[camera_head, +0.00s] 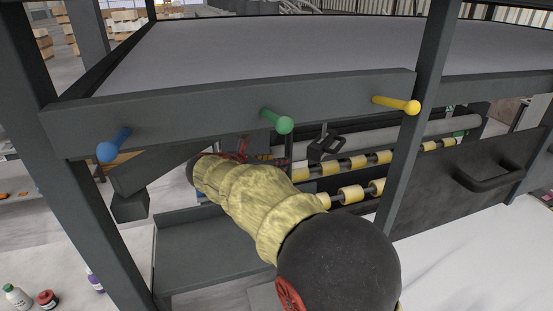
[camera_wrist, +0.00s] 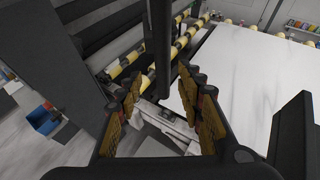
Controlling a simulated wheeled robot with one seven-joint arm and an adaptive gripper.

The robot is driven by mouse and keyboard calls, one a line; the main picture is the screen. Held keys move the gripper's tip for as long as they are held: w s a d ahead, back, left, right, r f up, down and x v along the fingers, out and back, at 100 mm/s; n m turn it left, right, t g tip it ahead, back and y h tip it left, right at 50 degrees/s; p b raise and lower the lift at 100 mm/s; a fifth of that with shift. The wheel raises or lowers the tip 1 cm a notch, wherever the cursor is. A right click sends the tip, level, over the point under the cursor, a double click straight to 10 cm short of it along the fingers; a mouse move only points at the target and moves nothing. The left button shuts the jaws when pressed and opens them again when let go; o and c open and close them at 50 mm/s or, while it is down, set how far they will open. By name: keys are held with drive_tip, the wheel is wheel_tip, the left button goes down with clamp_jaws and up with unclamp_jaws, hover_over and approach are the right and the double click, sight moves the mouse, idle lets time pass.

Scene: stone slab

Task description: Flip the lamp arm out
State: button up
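No part is clearly recognisable as a lamp. A dark bar (camera_wrist: 161,45) comes down between the fingers of my gripper (camera_wrist: 160,82) in the wrist view and may be the lamp arm. The fingers, with brown ridged pads, stand apart on either side of it, with a visible gap; I cannot tell how far the bar is in depth. In the head view, my yellow-sleeved arm reaches under the front beam and hides most of the gripper. A dark, slanted arm-like part (camera_head: 165,165) with a boxy end shows left of my sleeve.
A dark frame beam (camera_head: 220,108) carries a blue peg (camera_head: 115,144), a green peg (camera_head: 278,121) and a yellow peg (camera_head: 398,104) just above my arm. A dark post (camera_head: 417,120) stands right. Yellow rollers (camera_head: 352,192) lie behind my arm. A white slab (camera_wrist: 245,85) lies right.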

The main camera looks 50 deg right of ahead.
drive_tip(key=x, duration=0.2)
drive_tip(key=p+x, duration=0.1)
drive_tip(key=x, duration=0.4)
drive_tip(key=shift+s+d+p, duration=0.25)
drive_tip(key=shift+p, duration=0.05)
clamp_jaws()
idle(0.7)
